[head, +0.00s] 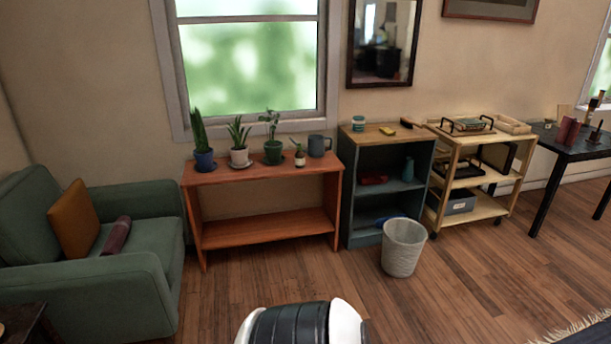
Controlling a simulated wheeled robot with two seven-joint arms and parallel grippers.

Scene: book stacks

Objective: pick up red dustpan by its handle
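A small dark red object (374,179) lies on the middle shelf of the dark teal shelf unit (347,205). It looks flat and may be the red dustpan, but it is too small and shaded to tell its handle. Another red item (568,132) stands upright on the black table at the right; its kind is unclear. Neither of my grippers is in view.
A mesh waste bin (403,247) stands on the floor before the shelf unit's right front. An orange wooden console with plants (265,178) is left of the unit, a wooden cart (462,145) right. A green armchair (130,268) stands far left. Bare floor (440,295) lies in front.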

